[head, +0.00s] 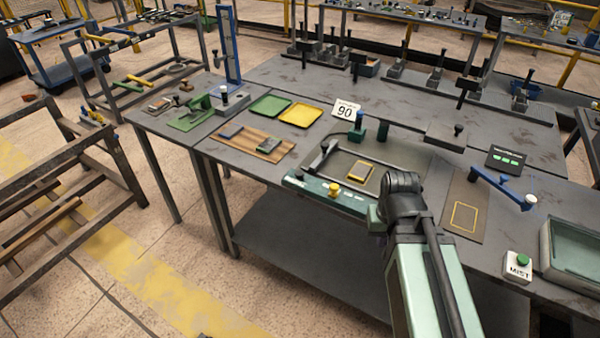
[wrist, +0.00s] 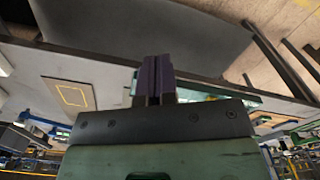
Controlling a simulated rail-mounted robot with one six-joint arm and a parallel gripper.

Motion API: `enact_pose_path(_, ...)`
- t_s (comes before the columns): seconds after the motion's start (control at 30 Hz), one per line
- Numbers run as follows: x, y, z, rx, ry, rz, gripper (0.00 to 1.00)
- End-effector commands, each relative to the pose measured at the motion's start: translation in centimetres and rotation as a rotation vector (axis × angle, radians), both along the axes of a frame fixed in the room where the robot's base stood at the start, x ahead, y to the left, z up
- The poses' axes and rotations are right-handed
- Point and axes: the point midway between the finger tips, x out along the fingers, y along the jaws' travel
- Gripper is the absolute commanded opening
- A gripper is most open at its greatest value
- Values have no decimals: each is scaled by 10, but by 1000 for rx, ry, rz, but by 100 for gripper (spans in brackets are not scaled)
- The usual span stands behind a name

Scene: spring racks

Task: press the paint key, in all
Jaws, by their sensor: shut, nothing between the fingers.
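In the head view, a dark green control bar (head: 325,193) runs along the front of a grey tray machine and carries a yellow knob (head: 334,188) and small pale markings. No label reading paint is legible, so I cannot tell for sure which control is the paint key. A white box marked MIST (head: 517,267) with a green button stands at the right front. In the wrist view, my gripper (wrist: 153,82) shows two dark purple fingers shut together with nothing between them. In the head view, my arm hides the fingers and the bar's right end.
Green (head: 270,106) and yellow (head: 301,115) trays lie farther back.

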Motion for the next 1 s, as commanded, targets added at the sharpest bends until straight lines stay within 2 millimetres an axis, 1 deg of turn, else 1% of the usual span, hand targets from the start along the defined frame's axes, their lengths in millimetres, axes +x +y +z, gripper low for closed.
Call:
enact_pose_path(0.1, 0, 1, 0, 0, 0, 2, 0)
enact_pose_path(0.17, 0, 6, -2, 0, 0, 15, 0)
enact_pose_path(0.23, 4, 18, -5, 0, 0, 44, 0)
enact_pose_path(0.27, 9, 25, -6, -1, 0, 61, 0)
enact_pose_path(0.3, 19, 36, -8, -4, -1, 86, 0)
enact_pose_path(0.37, 40, 52, -11, -25, -11, 126, 0)
enact_pose_path(0.4, 56, 64, -13, -45, -27, 154, 0)
enact_pose_path(0.47, 82, 80, -15, -78, -62, 191, 0)
enact_pose_path(0.5, 99, 91, -15, -102, -90, 213, 0)
enact_pose_path(0.57, 124, 108, -16, -135, -134, 247, 0)
enact_pose_path(0.6, 141, 119, -16, -158, -166, 268, 0)
enact_pose_path(0.67, 166, 135, -15, -191, -217, 299, 0)
enact_pose_path(0.7, 182, 147, -14, -212, -252, 320, 0)
enact_pose_path(0.77, 206, 164, -11, -244, -307, 352, 0)
enact_pose_path(0.8, 223, 175, -9, -265, -345, 370, 0)
enact_pose_path(0.87, 247, 192, -5, -294, -406, 399, 0)
enact_pose_path(0.9, 262, 202, -2, -313, -446, 416, 0)
enact_pose_path(1.0, 296, 219, 7, -357, -538, 450, 0)
